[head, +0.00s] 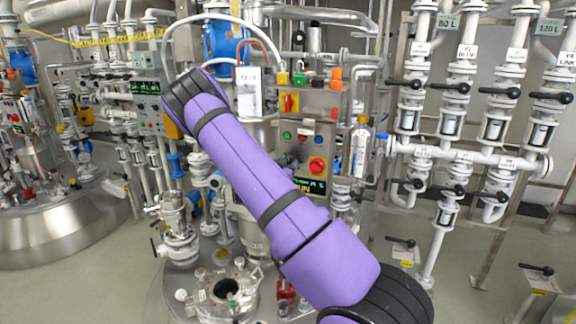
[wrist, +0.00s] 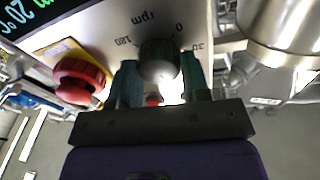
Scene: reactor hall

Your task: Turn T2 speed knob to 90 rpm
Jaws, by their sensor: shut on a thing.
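In the wrist view a dark round knob (wrist: 158,58) sits on a pale panel face (wrist: 95,28). The marks "rpm", "0", "30" and "180" around it appear upside down. My gripper (wrist: 160,82) is shut on the knob, with one teal finger on each side. I cannot tell the knob's pointer or setting. In the head view my purple arm crosses the middle, and its far end hides the gripper and the held knob.
A red knob (wrist: 80,80) on a yellow plate is close beside my left finger in the wrist view. A lit display (wrist: 22,20) is at upper left. Shiny metal piping (wrist: 285,30) is at right. The head view shows a control panel (head: 302,130) and valve piping (head: 455,100).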

